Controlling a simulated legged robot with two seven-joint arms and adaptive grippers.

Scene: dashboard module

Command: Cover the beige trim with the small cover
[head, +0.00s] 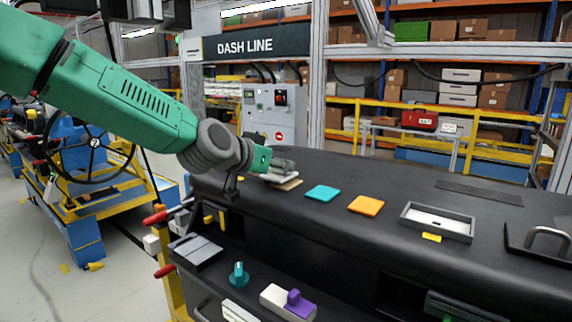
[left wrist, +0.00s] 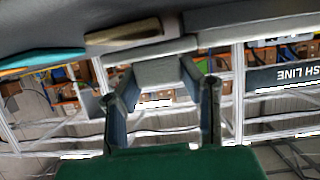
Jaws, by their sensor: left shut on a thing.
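My left gripper (head: 284,166) is at the left part of the dark dashboard top, shut on a light grey piece that looks like the small cover (head: 277,178). In the left wrist view the small cover (left wrist: 166,48) sits between the fingertips of the left gripper (left wrist: 162,72). The beige trim (head: 290,186) lies on the dashboard just below and beside the cover. It also shows in the left wrist view (left wrist: 124,33), partly uncovered. I cannot tell whether cover and trim touch. My right gripper is not in view.
On the dashboard (head: 400,180) lie a teal square (head: 323,193), an orange square (head: 366,206) and a grey open tray (head: 437,222). A teal knob (head: 238,275) and a white and purple part (head: 288,302) are on the lower shelf. The top between the pieces is clear.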

